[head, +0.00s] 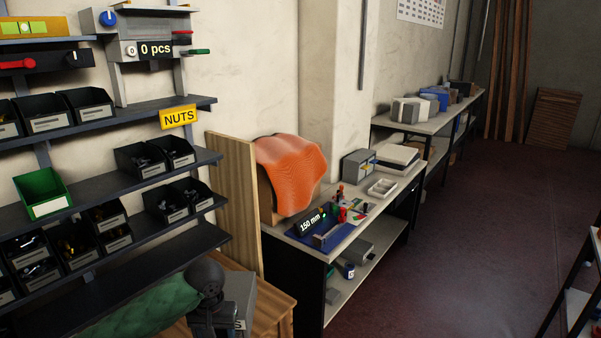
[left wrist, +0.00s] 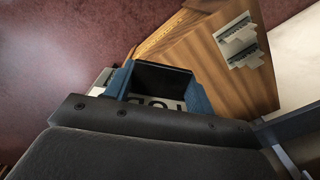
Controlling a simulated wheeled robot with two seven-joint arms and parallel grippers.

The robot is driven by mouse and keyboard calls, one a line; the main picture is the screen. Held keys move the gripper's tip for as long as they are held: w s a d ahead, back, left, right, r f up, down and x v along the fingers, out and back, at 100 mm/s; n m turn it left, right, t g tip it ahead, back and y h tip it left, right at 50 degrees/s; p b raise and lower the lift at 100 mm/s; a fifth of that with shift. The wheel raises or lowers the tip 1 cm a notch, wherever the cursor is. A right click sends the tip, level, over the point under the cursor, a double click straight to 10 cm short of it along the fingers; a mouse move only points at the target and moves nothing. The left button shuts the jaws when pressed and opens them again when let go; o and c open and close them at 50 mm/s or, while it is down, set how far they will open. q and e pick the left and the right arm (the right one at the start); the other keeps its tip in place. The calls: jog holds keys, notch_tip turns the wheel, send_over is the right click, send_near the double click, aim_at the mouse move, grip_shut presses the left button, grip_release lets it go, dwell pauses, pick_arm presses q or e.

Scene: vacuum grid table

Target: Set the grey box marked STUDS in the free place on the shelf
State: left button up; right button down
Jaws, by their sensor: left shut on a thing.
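The grey box (head: 240,292) is low in the head view, beside the wooden surface, with the letter S showing on its label. My left gripper (head: 207,292) is shut on it and hides much of it. In the left wrist view, part of a white label with dark letters (left wrist: 160,104) shows between the blue fingers of my left gripper (left wrist: 158,78). The shelf (head: 105,185) at left has several dark levels with bins. A bare stretch lies between the green bin (head: 42,193) and the black bins (head: 140,160). My right gripper is out of view.
A yellow NUTS sign (head: 179,117) hangs at the upper shelf's edge. An upright wooden panel (head: 235,190) stands right of the shelf. Beyond it is a workbench (head: 345,240) with an orange cloth (head: 291,172) and tools. The floor at right is open.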

aim_at(242, 335)
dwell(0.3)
